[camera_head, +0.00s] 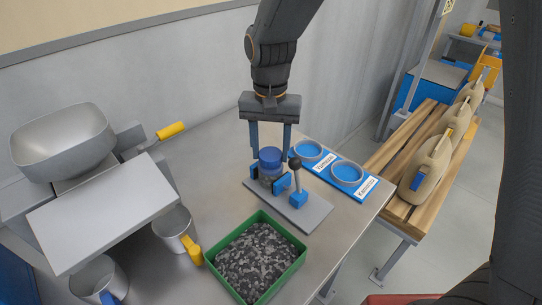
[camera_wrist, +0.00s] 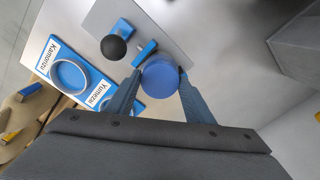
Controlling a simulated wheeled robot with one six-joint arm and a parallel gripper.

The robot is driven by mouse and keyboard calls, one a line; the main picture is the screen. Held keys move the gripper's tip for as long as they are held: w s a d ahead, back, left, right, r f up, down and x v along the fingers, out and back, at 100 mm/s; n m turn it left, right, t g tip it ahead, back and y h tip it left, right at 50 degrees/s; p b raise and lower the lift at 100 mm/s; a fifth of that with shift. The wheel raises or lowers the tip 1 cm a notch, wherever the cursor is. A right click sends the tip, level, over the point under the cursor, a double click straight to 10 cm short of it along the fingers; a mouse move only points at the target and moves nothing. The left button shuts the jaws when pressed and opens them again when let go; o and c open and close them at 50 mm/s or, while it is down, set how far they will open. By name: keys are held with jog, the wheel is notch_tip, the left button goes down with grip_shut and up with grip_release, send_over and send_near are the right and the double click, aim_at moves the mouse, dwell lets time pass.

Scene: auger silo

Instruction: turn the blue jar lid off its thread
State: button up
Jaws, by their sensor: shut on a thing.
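The blue jar lid (camera_head: 270,155) sits on top of a clear jar (camera_head: 270,172). The jar stands upright between blue clamp jaws on a grey plate (camera_head: 303,213), beside a lever with a black ball knob (camera_head: 295,163). My gripper (camera_head: 270,150) points straight down over the jar. In the wrist view the lid (camera_wrist: 160,78) lies between the two blue fingers (camera_wrist: 158,85), which are shut on it. The thread is hidden under the lid.
A blue holder with two round rings and name labels (camera_head: 346,184) lies right of the plate. A green tray of dark granules (camera_head: 256,262) stands in front. Metal cups (camera_head: 175,230) and a hopper (camera_head: 63,140) are at left. Bare table shows behind the cups.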

aim_at(270, 153)
jog(key=shift+n, duration=1.1)
jog(key=shift+r+p, duration=0.7)
jog(key=shift+p, duration=0.1)
jog(key=shift+r+p, duration=1.9)
jog(key=shift+r, duration=0.3)
